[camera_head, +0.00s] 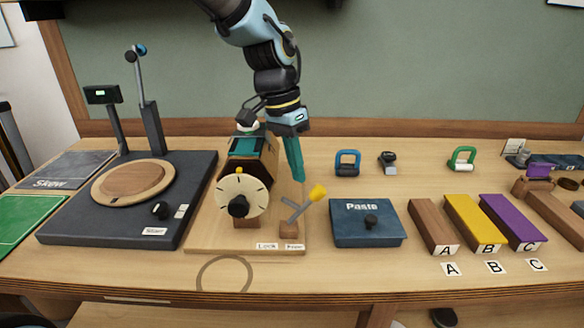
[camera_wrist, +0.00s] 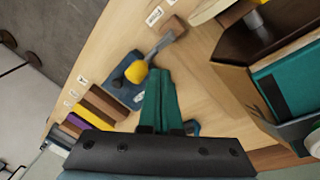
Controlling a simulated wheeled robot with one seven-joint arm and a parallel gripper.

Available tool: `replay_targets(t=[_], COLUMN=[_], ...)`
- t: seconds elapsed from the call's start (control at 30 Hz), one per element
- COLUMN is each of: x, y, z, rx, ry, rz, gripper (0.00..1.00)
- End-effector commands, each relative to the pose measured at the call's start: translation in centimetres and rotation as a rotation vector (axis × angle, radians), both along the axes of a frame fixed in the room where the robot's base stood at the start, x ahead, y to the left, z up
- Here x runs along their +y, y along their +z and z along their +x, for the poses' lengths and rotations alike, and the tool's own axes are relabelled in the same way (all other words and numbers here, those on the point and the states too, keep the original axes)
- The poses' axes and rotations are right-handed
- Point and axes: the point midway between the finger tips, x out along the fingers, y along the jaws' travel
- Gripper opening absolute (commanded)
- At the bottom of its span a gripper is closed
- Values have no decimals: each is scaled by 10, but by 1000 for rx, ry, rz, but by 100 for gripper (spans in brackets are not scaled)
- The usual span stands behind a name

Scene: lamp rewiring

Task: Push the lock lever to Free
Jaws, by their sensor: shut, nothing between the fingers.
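The lock lever (camera_head: 300,209) is a grey rod with a yellow knob (camera_head: 318,192). It pivots on a small wooden block (camera_head: 289,229) and leans up to the right. Below it are two white labels, Lock (camera_head: 266,246) on the left and one reading like Free (camera_head: 294,247) on the right. My gripper (camera_head: 298,178) points down with its teal fingers shut and empty, just behind and left of the knob. In the wrist view the knob (camera_wrist: 136,72) lies just left of the fingertips (camera_wrist: 157,72); I cannot tell if they touch.
A round white dial (camera_head: 239,197) on a wooden housing stands left of the lever. A blue Paste box (camera_head: 367,224) sits to the right, then brown, yellow (camera_head: 474,222) and purple blocks. Blue (camera_head: 347,162) and green clamps lie behind.

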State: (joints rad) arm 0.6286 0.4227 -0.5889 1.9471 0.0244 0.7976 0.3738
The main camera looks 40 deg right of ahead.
Motion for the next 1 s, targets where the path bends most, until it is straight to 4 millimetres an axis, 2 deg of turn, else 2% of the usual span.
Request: replay_targets(t=[0.77,1.0], x=[12,11], y=[-5,3], z=[9,9], rx=[2,2], ry=[-2,-2], rz=[-2,-2], gripper=[0,0])
